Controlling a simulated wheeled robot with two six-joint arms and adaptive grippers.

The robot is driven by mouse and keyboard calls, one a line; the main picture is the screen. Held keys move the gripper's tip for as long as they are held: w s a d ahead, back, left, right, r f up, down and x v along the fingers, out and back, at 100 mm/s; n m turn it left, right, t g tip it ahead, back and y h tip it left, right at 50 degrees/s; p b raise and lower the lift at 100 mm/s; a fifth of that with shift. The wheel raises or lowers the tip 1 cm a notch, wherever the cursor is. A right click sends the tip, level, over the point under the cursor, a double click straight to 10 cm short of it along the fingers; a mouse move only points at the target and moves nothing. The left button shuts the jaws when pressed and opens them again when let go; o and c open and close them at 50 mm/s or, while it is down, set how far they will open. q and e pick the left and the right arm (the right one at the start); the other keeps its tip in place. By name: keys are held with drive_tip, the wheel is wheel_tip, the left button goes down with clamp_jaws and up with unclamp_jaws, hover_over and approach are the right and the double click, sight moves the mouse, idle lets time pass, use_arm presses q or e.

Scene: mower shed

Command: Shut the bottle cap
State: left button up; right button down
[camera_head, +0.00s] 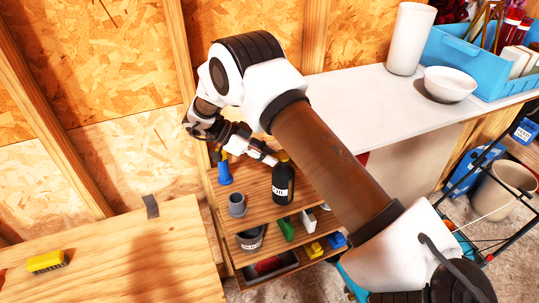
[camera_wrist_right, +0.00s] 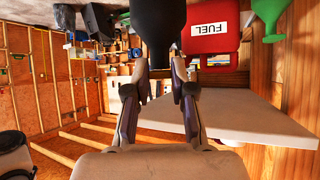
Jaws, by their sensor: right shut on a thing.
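A black bottle (camera_head: 283,182) with a white "OIL" label stands upright on the top of a small wooden shelf unit. My left gripper is not in view.
A blue bottle (camera_head: 224,172) and a grey cup (camera_head: 237,205) stand left of the bottle. The shelf (camera_head: 253,212) holds several small items lower down. A white counter (camera_head: 350,90) lies behind. A red fuel can (camera_wrist_right: 212,35) shows in the wrist view.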

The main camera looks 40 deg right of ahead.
drive_tip(key=shift+f, duration=0.1)
drive_tip(key=c, duration=1)
unclamp_jaws()
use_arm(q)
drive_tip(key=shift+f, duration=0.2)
use_arm(e)
drive_tip(key=shift+o, duration=0.2)
drive_tip(key=shift+w, duration=0.1)
drive_tip(key=v, duration=1.2)
drive_tip(key=shift+f, duration=0.25)
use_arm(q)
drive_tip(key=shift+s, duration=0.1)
use_arm(e)
drive_tip(key=shift+a+f, duration=0.1)
